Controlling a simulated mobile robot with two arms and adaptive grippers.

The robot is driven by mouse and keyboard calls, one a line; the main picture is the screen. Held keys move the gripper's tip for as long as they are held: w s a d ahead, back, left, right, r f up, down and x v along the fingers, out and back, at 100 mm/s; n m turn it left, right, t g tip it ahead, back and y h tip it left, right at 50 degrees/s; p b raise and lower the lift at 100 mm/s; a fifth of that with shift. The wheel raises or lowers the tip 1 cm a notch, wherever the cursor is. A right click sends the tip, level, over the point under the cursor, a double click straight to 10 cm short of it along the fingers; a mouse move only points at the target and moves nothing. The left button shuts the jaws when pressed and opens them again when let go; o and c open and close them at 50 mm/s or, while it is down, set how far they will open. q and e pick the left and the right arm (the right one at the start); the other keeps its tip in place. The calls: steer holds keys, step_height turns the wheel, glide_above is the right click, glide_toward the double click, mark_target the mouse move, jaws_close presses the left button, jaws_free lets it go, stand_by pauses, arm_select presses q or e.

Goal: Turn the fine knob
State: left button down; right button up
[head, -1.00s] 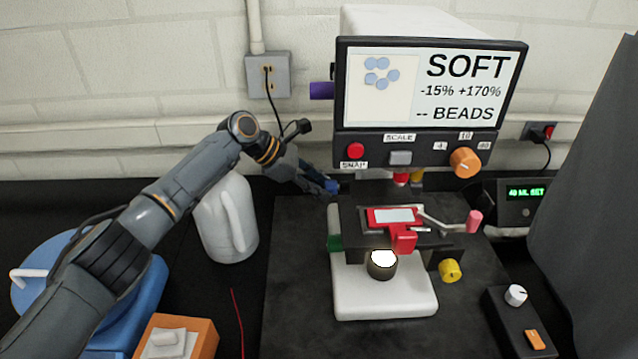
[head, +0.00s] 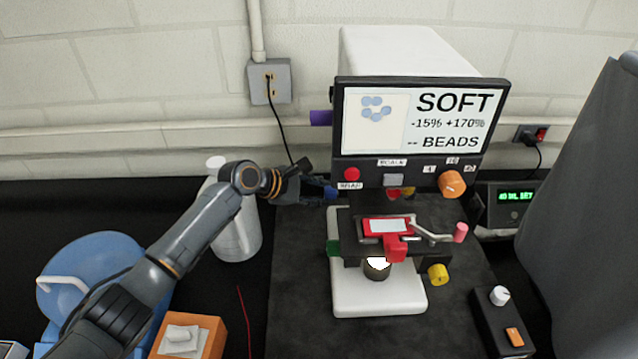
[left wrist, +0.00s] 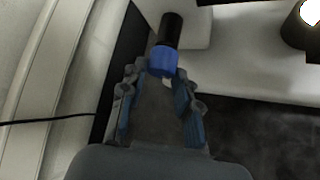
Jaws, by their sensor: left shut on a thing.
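The blue knob (left wrist: 162,61) sits at the end of a black shaft in the left wrist view. I take it for the fine knob, though no label on it shows. My left gripper (left wrist: 160,72) is shut on it, with one fingertip on each side. In the head view the left gripper (head: 322,192) is at the left side of the microscope (head: 378,298), below the screen, and the knob is mostly hidden. The screen (head: 425,121) reads "SOFT", "-15% +170%" and "-- BEADS". My right gripper is not in view.
A purple knob (head: 320,118) juts out left of the screen. A white jug (head: 236,240) stands behind my left arm. An orange box (head: 190,338) and a blue round-topped thing (head: 95,268) are at the left. A small control box (head: 503,325) is at the right.

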arm_select(q)
steer(key=shift+s+m+t, duration=0.1)
steer(key=shift+m+t, duration=0.3)
steer(key=shift+t, duration=0.2)
steer(key=c, duration=1)
jaws_free()
steer(key=shift+v, duration=5.95)
steer(key=shift+f, duration=0.2)
